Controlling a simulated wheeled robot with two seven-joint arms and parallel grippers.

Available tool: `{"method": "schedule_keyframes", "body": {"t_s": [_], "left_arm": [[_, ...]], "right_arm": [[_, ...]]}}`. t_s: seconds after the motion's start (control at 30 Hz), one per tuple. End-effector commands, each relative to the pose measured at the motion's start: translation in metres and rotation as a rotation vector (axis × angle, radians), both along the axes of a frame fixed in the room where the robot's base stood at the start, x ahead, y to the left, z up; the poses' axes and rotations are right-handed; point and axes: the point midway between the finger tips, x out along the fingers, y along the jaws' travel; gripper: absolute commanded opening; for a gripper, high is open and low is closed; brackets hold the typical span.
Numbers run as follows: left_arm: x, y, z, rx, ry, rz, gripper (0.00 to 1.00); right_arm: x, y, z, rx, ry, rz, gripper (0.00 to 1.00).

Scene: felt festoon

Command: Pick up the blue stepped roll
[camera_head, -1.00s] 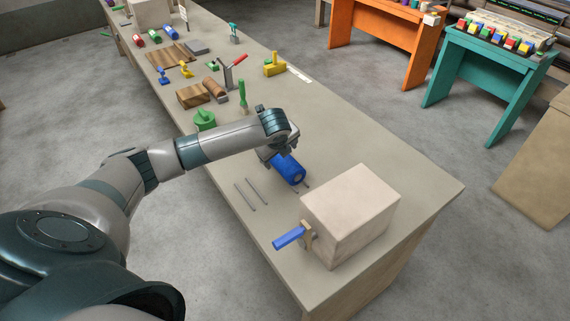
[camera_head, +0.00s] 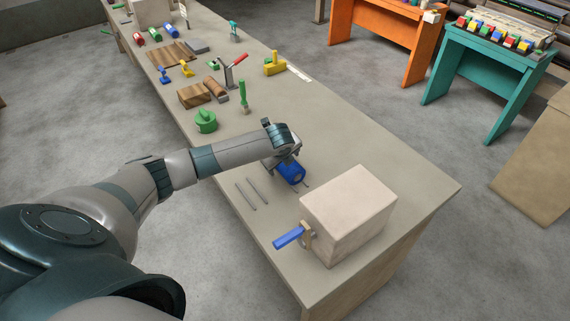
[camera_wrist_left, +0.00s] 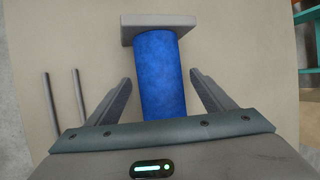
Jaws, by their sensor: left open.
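The blue stepped roll (camera_head: 292,172) lies on the long table, partly hidden under my left gripper in the head view. In the left wrist view the blue roll (camera_wrist_left: 158,75) runs lengthwise between the fingers, with a grey block (camera_wrist_left: 157,22) at its far end. My left gripper (camera_wrist_left: 157,85) is open, with one finger on each side of the roll and a visible gap on both sides. In the head view my left gripper (camera_head: 283,160) is directly over the roll. My right gripper is not in view.
Two thin grey rods (camera_head: 251,193) lie left of the roll. A green lidded piece (camera_head: 206,121) and a green-handled tool (camera_head: 243,97) lie farther back. The table's right side is clear.

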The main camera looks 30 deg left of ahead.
Motion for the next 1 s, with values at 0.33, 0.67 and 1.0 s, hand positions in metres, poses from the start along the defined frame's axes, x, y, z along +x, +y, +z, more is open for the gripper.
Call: {"method": "schedule_keyframes", "body": {"t_s": [0.33,0.67,1.0], "left_arm": [[0.0,0.0,0.0,0.0,0.0,0.0,0.21],[0.0,0.0,0.002,0.0,-0.001,0.001,0.16],[-0.013,-0.007,0.016,0.0,-0.004,-0.001,0.16]], "right_arm": [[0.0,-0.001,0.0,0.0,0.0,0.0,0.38],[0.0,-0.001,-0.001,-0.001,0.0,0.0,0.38],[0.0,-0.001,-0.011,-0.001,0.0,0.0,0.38]]}}
